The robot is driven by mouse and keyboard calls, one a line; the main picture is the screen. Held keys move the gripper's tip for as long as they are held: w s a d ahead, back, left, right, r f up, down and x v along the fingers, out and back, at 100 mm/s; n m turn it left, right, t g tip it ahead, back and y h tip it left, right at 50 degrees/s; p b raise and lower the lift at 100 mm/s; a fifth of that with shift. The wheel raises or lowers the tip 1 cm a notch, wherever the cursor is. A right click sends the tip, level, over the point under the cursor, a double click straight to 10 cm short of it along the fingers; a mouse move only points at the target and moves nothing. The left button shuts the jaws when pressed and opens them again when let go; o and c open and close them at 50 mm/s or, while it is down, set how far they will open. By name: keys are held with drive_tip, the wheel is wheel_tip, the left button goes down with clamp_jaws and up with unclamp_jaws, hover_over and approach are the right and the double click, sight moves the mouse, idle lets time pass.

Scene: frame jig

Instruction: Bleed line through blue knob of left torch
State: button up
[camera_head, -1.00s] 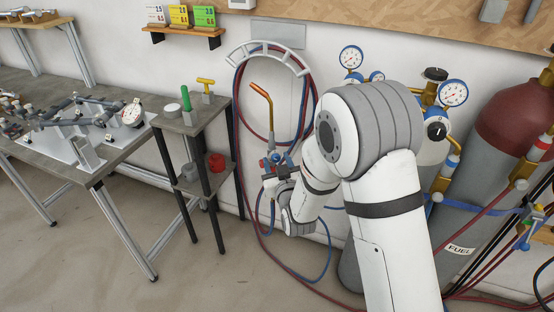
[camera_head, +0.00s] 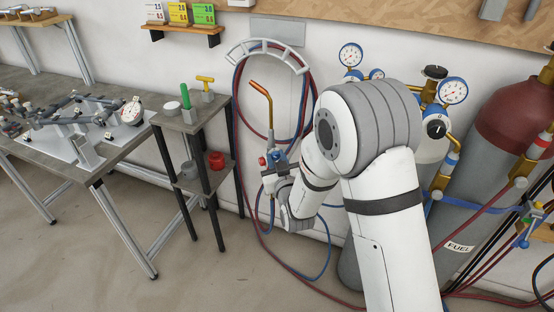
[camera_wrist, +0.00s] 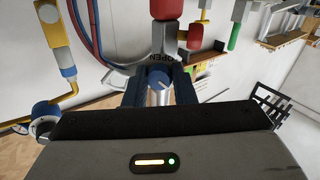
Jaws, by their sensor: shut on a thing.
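A torch with a copper tip (camera_head: 261,93) stands upright in front of the hose rack in the head view. In the wrist view its grey body (camera_wrist: 165,36) is at top centre, with a red knob (camera_wrist: 195,37) to its right. The blue knob (camera_wrist: 158,77) carries a white pointer line and sits under a dark curved plate (camera_wrist: 160,60) marked OPEN. My gripper (camera_wrist: 159,88) is shut on the blue knob, one finger on each side. In the head view my wrist hides the lower torch and the fingertips are hard to make out.
A small stand (camera_head: 193,120) with a green and a yellow item is close on the left. Gas cylinders (camera_head: 490,180) with gauges (camera_head: 453,91) stand on the right. Red and blue hoses (camera_head: 240,160) hang behind my wrist. Open floor lies in front.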

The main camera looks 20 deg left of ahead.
drive_tip(key=shift+f+m+b, duration=0.2)
drive_tip(key=shift+m+b, duration=0.4)
drive_tip(key=shift+b, duration=0.45)
drive_tip(key=shift+r+m+b, duration=0.1)
drive_tip(key=shift+m+b, duration=0.5)
drive_tip(key=shift+b, duration=0.25)
drive_tip(key=shift+r+m, duration=0.15)
drive_tip(key=shift+m, duration=0.15)
drive_tip(key=o, duration=1)
drive_tip(key=shift+b+v, duration=0.6)
drive_tip(key=shift+v, duration=3.35)
drive_tip(key=shift+w+r, duration=0.1)
drive_tip(key=shift+r, duration=0.05)
